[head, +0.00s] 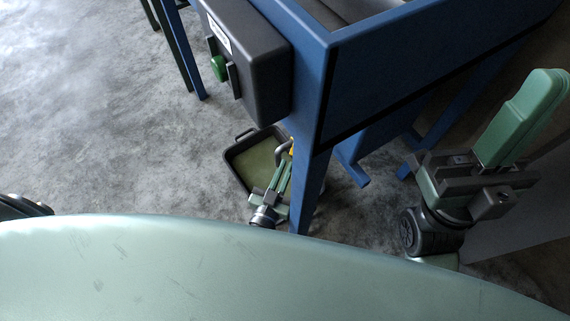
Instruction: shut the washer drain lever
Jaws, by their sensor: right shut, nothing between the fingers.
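The washer is a blue steel cabinet (400,85) on blue legs. Under it, a bent grey drain pipe (282,150) shows beside the front leg. A small yellow part, which looks like the drain lever (292,146), shows next to the pipe and is partly hidden by the leg. I cannot tell the lever's angle. My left gripper (285,167) is low by the pipe, just below the yellow part, its two green fingers apart. Contact cannot be made out. My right gripper (545,85) is at the right, its green fingers together and empty, away from the lever.
A dark tray (236,160) with a greenish inside stands on the floor under the pipe. A grey control box (255,60) with a green button (219,68) is fixed to the washer above it. The blue front leg (311,180) stands close beside my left gripper. Open concrete floor lies left.

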